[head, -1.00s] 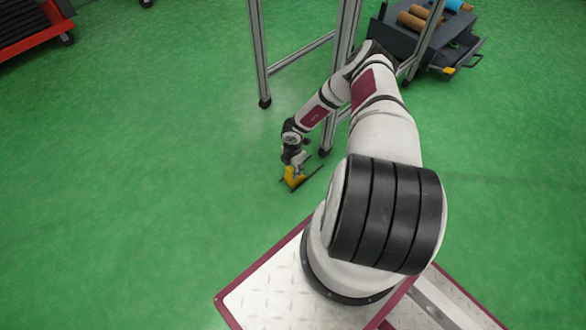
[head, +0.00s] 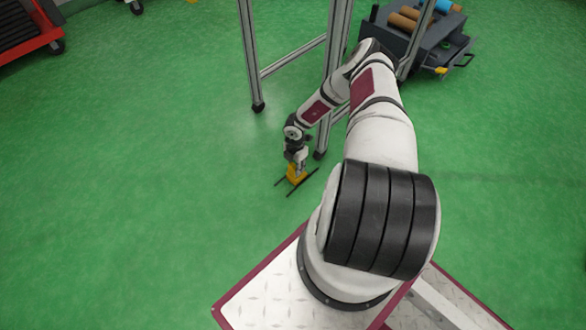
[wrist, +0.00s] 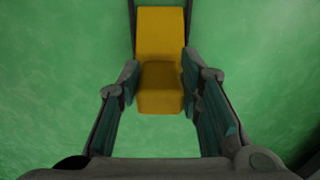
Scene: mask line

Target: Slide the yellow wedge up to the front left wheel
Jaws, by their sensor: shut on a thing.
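The yellow wedge (head: 296,173) is at the green floor in the middle of the head view, with thin dark bars beside it. My gripper (head: 297,163) points down onto it. In the wrist view the wedge (wrist: 160,45) lies between the two fingers of my gripper (wrist: 160,85), which are shut on its near end. Two dark wheels or feet (head: 258,106) (head: 319,154) stand under the metal frame; the nearer one is up and right of the wedge, apart from it. I cannot tell which wheel is the front left one.
The metal frame (head: 333,80) stands just beyond my gripper. A dark grey cart (head: 430,45) with brown rolls is at the upper right. A red trolley (head: 35,38) with a dark wheel (head: 57,46) is at the upper left. The floor left of the wedge is clear.

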